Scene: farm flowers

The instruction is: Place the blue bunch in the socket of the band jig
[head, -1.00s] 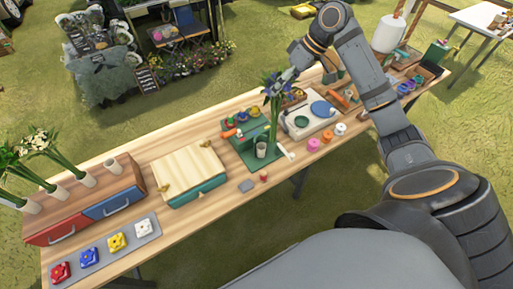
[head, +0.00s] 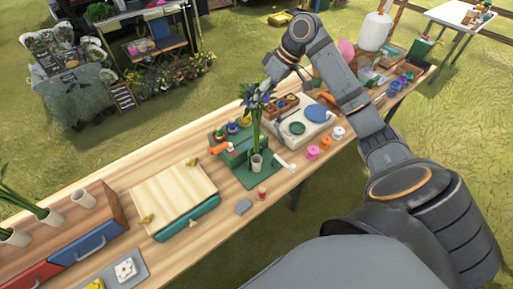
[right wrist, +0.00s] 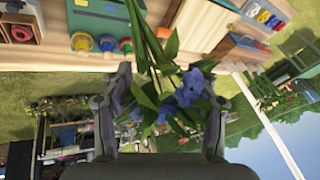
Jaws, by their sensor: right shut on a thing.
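The blue bunch (head: 254,122), with blue flowers on top and long green stems, stands roughly upright over the green band jig (head: 258,181). The jig's socket (head: 257,163) is a small grey cup. The stems' lower ends meet the cup's mouth in the head view; I cannot tell how deep they are inside. My right gripper (head: 266,90) is shut on the bunch high up, near the flowers. The right wrist view shows the blue flowers (right wrist: 190,88) and leaves between the fingers of the right gripper (right wrist: 160,108). My left gripper is not in view.
A white machine with a blue disc (head: 315,112) stands right of the jig, with pink and orange spools (head: 312,152) in front. A wooden-topped box (head: 172,192) lies left. A grey block (head: 243,207) and a small red-topped item (head: 262,194) sit near the front edge.

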